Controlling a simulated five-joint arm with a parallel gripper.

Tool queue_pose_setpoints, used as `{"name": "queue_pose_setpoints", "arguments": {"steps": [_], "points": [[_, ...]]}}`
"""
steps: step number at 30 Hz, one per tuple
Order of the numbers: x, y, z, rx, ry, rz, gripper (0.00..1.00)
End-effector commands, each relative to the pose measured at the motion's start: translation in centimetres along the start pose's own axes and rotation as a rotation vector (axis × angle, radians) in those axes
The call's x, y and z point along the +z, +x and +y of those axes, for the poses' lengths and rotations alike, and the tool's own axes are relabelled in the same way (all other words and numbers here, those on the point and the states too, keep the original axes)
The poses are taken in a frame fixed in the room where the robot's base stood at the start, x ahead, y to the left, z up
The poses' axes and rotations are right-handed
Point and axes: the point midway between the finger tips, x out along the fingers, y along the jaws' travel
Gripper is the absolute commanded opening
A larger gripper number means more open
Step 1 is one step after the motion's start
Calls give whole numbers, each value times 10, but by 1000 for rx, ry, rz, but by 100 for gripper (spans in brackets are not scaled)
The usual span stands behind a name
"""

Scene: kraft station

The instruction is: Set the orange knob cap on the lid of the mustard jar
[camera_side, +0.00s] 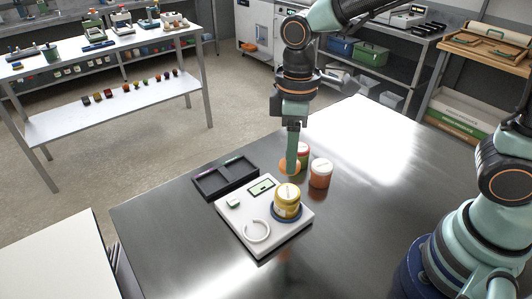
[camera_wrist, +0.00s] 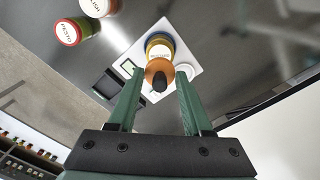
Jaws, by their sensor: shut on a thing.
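The orange knob cap (camera_side: 286,168) is held at the tips of my gripper (camera_side: 291,163), above the table behind the mustard jar in the side view. In the wrist view the orange cap (camera_wrist: 158,65) with its dark knob sits between the fingertips (camera_wrist: 160,78). The mustard jar (camera_side: 286,206) stands upright on a white device, with a dark blue ring around its base and a yellow lid with a pale label. In the wrist view the cap is apart from the jar's lid (camera_wrist: 160,48) and partly overlaps it.
The white device (camera_side: 231,222) carries a display, a green part and a white ring (camera_side: 257,231). A black divided tray (camera_side: 225,178) lies behind it. The table's right side is clear.

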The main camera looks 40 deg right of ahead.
Motion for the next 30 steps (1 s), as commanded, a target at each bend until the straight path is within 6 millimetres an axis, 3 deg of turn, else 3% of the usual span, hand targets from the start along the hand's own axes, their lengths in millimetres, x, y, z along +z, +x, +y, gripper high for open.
{"name": "queue_pose_setpoints", "arguments": {"steps": [18, 30], "points": [[0, 47, 0, -1, 0, -2, 0], [0, 53, 0, 0, 0, 0, 0]]}}
